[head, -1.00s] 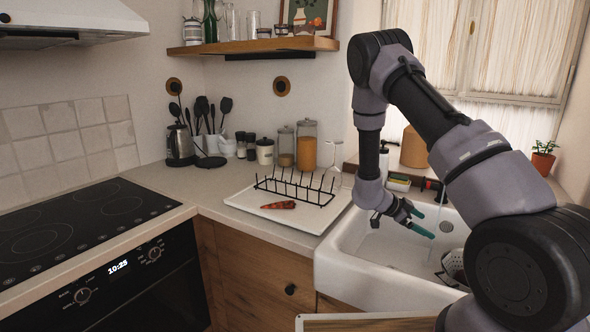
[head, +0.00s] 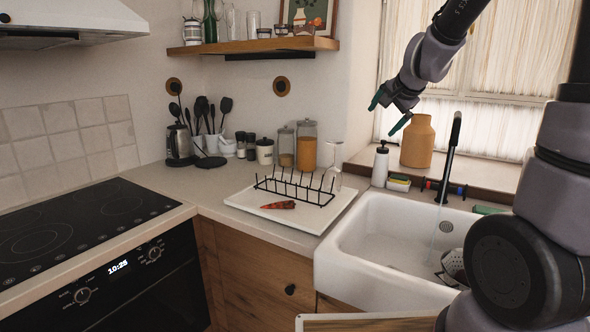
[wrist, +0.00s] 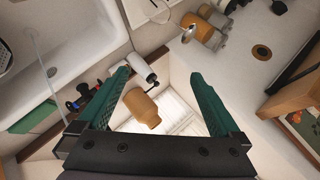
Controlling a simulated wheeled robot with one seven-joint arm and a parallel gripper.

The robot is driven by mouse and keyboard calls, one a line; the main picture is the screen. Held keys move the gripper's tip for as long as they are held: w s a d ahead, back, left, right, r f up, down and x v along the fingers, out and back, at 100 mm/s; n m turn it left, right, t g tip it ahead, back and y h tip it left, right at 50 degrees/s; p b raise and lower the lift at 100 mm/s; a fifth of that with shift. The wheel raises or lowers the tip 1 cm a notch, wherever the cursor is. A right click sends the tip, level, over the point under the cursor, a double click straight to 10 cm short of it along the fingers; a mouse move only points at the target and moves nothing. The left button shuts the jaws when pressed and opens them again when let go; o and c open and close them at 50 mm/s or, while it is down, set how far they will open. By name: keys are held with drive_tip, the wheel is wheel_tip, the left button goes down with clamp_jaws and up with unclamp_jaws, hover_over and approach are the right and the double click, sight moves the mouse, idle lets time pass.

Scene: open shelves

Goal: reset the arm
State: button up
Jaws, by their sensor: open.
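My gripper (head: 389,113) is raised high in front of the window, above and to the left of the orange-brown jar in the head view. Its green fingers are spread apart with nothing between them. In the wrist view my gripper (wrist: 162,85) also shows wide open and empty, with the jar (wrist: 142,108) seen beyond the fingers, apart from them.
The white sink (head: 385,245) has a black faucet (head: 449,160) with running water. A white board (head: 250,203) with a black rack (head: 295,187) and a reddish item (head: 278,205) lies beside it. A wooden shelf (head: 255,47) holds glassware. A stove (head: 75,230) stands left.

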drive_tip(key=s+r+n+g, duration=0.1)
drive_tip(key=s+r+n, duration=0.2)
drive_tip(key=s, duration=1)
drive_tip(key=s+r+n+g, duration=0.1)
drive_tip(key=s+r+n, duration=0.1)
drive_tip(key=s, duration=1)
drive_tip(key=shift+s+d+r+n, duration=0.2)
drive_tip(key=shift+s+r+n, duration=0.2)
drive_tip(key=shift+n, duration=0.4)
drive_tip(key=shift+w, duration=0.1)
